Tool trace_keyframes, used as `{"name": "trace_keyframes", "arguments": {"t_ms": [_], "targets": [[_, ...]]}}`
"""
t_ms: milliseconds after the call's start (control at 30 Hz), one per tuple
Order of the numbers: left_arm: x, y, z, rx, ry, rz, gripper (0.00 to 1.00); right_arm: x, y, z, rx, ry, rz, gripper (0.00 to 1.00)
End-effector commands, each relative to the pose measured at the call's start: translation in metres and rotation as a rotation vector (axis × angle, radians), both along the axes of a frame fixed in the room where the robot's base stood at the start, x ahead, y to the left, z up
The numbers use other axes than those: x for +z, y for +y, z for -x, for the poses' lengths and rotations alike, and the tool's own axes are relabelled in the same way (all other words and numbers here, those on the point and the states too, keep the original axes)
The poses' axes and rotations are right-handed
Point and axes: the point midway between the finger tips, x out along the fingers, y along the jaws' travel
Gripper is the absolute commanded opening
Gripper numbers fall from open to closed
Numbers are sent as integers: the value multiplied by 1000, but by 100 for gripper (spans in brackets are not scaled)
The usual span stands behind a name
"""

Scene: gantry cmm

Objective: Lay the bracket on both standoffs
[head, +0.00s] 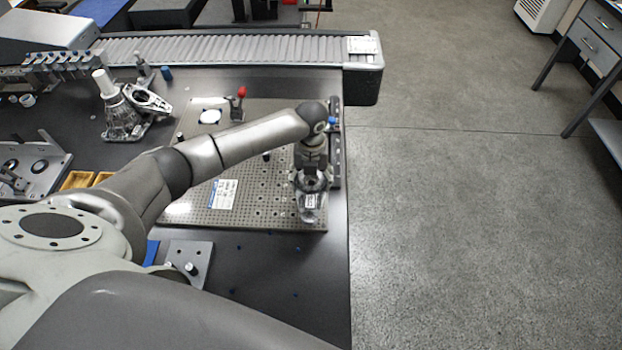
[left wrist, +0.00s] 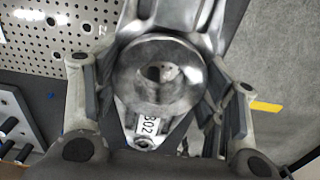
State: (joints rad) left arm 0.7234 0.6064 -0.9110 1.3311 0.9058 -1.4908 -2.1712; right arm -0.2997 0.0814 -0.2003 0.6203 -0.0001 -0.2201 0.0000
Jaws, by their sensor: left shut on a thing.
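My left gripper (head: 312,180) hangs over the right front part of the perforated fixture plate, its arm reaching in from the left. It is shut on a shiny metal casting, which I take to be the bracket (head: 309,210). In the left wrist view the bracket (left wrist: 157,75) sits between the two fingers of the gripper (left wrist: 160,105), with a round boss and a white number label. Small posts on a grey plate (head: 204,253) at the front left may be the standoffs; I cannot tell for sure. My right gripper is out of view.
The perforated plate (head: 256,195) carries a red-knobbed clamp (head: 239,101) and a white label. Another metal casting (head: 122,120) stands at the back left. A roller conveyor (head: 220,48) runs along the back. Open floor lies right of the table edge.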

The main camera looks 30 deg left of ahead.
Motion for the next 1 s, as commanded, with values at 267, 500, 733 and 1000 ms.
{"name": "trace_keyframes", "arguments": {"t_ms": [267, 500, 733, 1000], "targets": [[1, 0, -1, 0, -1, 0, 23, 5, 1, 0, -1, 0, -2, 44], [1, 0, -1, 0, -1, 0, 23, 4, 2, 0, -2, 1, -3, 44], [-2, 0, -1, 0, -1, 0, 23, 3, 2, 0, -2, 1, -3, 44], [-8, 0, -1, 0, -2, 1, 23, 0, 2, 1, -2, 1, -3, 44]]}}
